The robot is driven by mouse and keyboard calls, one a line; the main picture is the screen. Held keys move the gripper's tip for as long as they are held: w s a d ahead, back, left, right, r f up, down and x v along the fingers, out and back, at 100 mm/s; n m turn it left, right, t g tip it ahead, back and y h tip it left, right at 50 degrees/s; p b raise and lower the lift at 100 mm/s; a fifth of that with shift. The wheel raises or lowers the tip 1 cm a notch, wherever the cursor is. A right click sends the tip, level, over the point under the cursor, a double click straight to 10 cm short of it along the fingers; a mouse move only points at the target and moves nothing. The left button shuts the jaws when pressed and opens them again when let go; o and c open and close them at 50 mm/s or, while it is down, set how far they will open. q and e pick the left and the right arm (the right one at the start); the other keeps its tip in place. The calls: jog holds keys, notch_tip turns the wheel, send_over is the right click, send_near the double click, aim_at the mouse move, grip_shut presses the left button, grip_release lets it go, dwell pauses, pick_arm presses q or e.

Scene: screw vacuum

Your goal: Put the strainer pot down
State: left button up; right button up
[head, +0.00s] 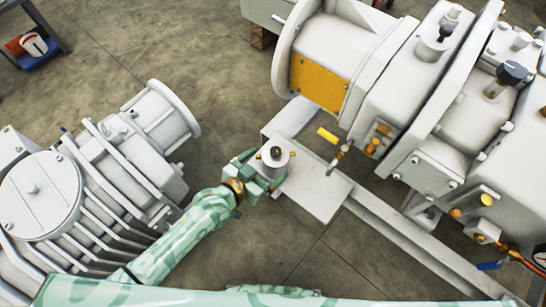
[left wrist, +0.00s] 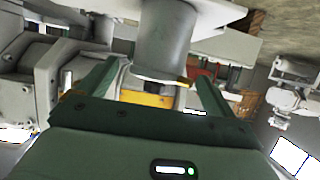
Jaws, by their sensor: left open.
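The strainer pot, which I take to be the small grey cylinder with a dark knob on top (head: 275,154), is at the left part of a flat grey plate (head: 318,192). It looks upright, and its underside is hidden from the head view. My left gripper (head: 264,170) is at the pot, coming from the lower left, with its jaws open. In the left wrist view a grey cylinder with a flange (left wrist: 163,42) shows between and beyond the open fingers (left wrist: 157,72). Whether the fingers touch it I cannot tell. My right gripper is not in view.
A large grey pump (head: 400,75) with an orange panel rises behind and right of the plate. A ribbed grey motor-like unit (head: 95,185) stands at left, close to my left arm. A yellow-handled valve (head: 328,136) is just right of the pot. Floor is open in front.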

pick_arm(q)
jog(key=p+v, duration=0.2)
jog(key=v, duration=0.5)
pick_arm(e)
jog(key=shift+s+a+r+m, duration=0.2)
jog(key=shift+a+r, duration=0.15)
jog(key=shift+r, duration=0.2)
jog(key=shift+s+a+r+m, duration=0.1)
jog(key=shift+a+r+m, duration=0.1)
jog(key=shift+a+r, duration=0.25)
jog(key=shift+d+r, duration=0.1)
